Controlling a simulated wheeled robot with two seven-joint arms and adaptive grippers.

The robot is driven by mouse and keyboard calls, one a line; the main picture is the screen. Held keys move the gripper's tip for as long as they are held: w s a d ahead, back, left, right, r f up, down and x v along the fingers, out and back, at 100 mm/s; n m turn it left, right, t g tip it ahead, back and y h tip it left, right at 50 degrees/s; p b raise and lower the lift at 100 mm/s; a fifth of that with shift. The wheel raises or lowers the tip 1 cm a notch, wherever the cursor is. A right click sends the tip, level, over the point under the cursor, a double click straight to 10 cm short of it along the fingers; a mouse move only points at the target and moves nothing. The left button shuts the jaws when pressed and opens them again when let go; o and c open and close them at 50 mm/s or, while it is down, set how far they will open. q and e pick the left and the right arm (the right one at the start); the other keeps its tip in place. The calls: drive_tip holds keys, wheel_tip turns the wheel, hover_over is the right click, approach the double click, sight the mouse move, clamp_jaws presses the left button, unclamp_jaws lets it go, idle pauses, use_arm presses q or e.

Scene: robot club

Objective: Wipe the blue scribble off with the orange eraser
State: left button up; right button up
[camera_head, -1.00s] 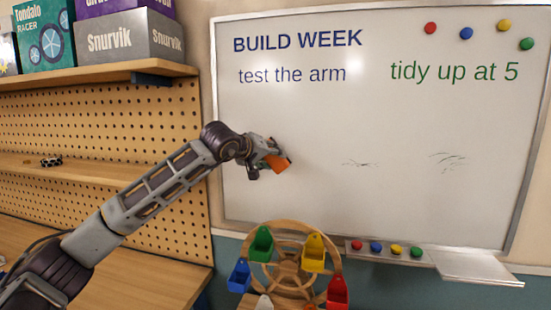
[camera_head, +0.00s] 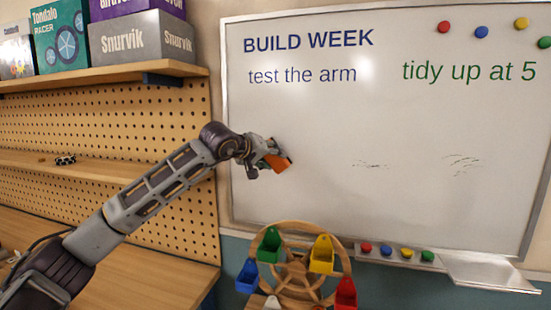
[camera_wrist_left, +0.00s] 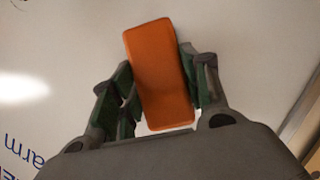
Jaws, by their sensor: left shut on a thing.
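The orange eraser (camera_head: 278,163) is held by my left gripper (camera_head: 266,160) in front of the left part of the whiteboard (camera_head: 330,205). In the left wrist view the eraser (camera_wrist_left: 160,75) sits between the two fingers of my left gripper (camera_wrist_left: 160,90), which are shut on its sides. Whether the eraser touches the board I cannot tell. No blue scribble shows on the visible board. Faint dark marks (camera_head: 370,165) and more faint marks (camera_head: 461,164) lie to the right of the eraser. My right gripper is not in view.
Blue writing (camera_head: 308,41) and green writing (camera_head: 469,71) stand higher on the board. A tray ledge (camera_head: 490,271) with several magnets (camera_head: 407,253) runs below. A wooden wheel with coloured buckets (camera_head: 296,265) stands below the eraser. Pegboard shelves (camera_head: 120,172) are at the left.

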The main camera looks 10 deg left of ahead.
use_arm(q)
drive_tip(key=shift+a, duration=0.8)
drive_tip(key=shift+s, duration=0.1)
drive_tip(key=shift+s+b, duration=0.55)
drive_tip(key=shift+s, duration=0.1)
drive_tip(key=shift+s+b, duration=0.95)
drive_tip(key=shift+s, duration=0.8)
drive_tip(key=shift+s+a, duration=0.1)
drive_tip(key=shift+s, duration=0.45)
